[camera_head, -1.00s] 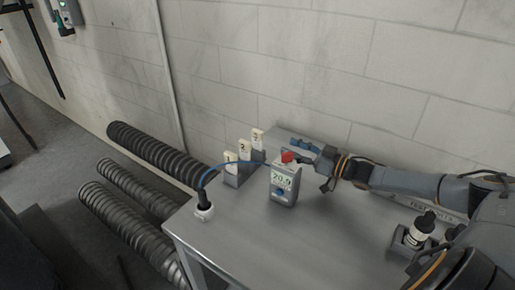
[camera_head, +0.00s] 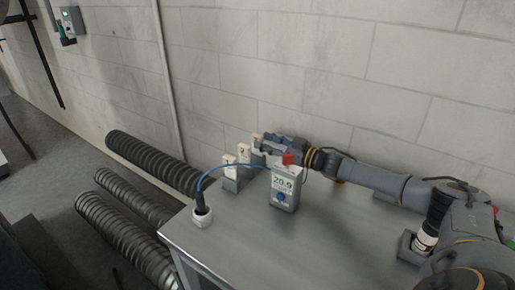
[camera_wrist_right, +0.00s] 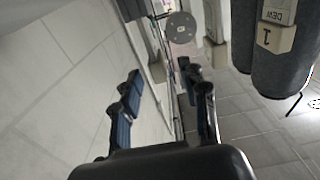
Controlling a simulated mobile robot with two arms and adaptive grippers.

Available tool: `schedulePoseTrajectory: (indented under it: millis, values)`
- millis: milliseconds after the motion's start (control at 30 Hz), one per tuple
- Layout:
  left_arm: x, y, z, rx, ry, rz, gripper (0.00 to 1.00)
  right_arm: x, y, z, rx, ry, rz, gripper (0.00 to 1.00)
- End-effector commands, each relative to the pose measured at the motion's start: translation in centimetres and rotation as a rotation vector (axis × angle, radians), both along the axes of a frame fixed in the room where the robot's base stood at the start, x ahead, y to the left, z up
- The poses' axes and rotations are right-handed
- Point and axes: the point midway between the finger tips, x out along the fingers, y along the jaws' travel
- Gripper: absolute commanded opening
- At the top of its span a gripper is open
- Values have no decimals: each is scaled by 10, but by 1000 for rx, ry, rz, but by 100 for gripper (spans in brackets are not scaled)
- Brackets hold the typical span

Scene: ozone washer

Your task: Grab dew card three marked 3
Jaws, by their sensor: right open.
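The card marked 3 (camera_head: 256,138) is a small pale card at the back of a row on the metal table, partly hidden behind my right gripper. The card marked 2 (camera_head: 244,150) and the card marked 1 (camera_head: 230,161) stand upright in front of it in grey holders. My right gripper (camera_head: 268,143) is open at the back card, fingers pointing left; I cannot tell whether it touches it. In the right wrist view, the open fingers (camera_wrist_right: 160,88) show no clear card between them. The card marked 1 (camera_wrist_right: 275,37) shows upside down at top right. My left gripper is out of view.
A grey meter (camera_head: 284,187) reading 20.9, with a red top, stands just in front of my right gripper. A blue cable arcs from it to a white socket piece (camera_head: 202,216). Black ducts (camera_head: 150,160) lie left of the table (camera_head: 250,250).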

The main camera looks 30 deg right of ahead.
Motion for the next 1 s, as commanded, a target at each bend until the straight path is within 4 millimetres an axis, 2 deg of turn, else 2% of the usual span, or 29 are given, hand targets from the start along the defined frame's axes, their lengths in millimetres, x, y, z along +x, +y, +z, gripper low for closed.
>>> schedulePoseTrajectory:
  millis: [267, 567, 600, 667, 800, 1000]
  values:
    - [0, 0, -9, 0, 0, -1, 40, 31, 11, -1, 1, -3, 0, 43]
    - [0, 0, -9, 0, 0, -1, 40, 35, 13, -1, 0, 0, 0, 43]
    - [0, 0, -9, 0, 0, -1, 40, 35, 13, -1, 0, 0, 0, 41]
    - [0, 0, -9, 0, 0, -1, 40, 35, 13, -1, 0, 0, 0, 29]
    - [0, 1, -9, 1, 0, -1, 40, 35, 13, -1, 0, 0, 0, 1]
    - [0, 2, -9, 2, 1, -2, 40, 35, 13, -1, 0, -1, 0, 0]
